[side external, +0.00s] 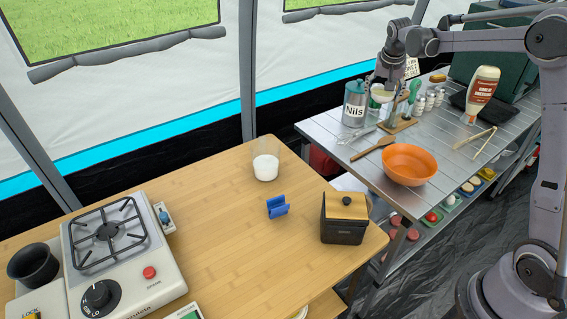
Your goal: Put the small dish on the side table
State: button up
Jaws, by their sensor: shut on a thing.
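My gripper (382,82) is at the upper right, pointing down over the back of the metal table. It is shut on a small pale dish (381,95), which appears below the fingers. Whether the dish touches anything beneath it cannot be told. The silver slatted metal table (340,155) stands beside the wooden table, on the right; I take it as the side table. The fingertips are too small to see clearly.
Around the dish are a canister labelled Nils (354,108), a utensil stand (398,126) and several small jars (430,100). An orange bowl (408,164), a wooden spoon (372,147) and a sauce bottle (481,92) are nearby. The wooden table (215,215) holds a stove (125,255).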

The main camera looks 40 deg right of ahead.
jog(key=w+a+n, duration=0.3)
jog(key=a, duration=0.9)
jog(key=n+t+y, duration=0.2)
jog(key=n+y, duration=0.1)
jog(key=n, duration=0.4)
send_over(230, 214)
jog(key=s, duration=0.1)
notch_tip(230, 214, down, 12)
jog(key=shift+s+f, duration=0.1)
jog(key=shift+s, duration=0.05)
jog(key=shift+f, duration=2.05)
jog(key=shift+f, duration=0.1)
jog(key=o, duration=1.2)
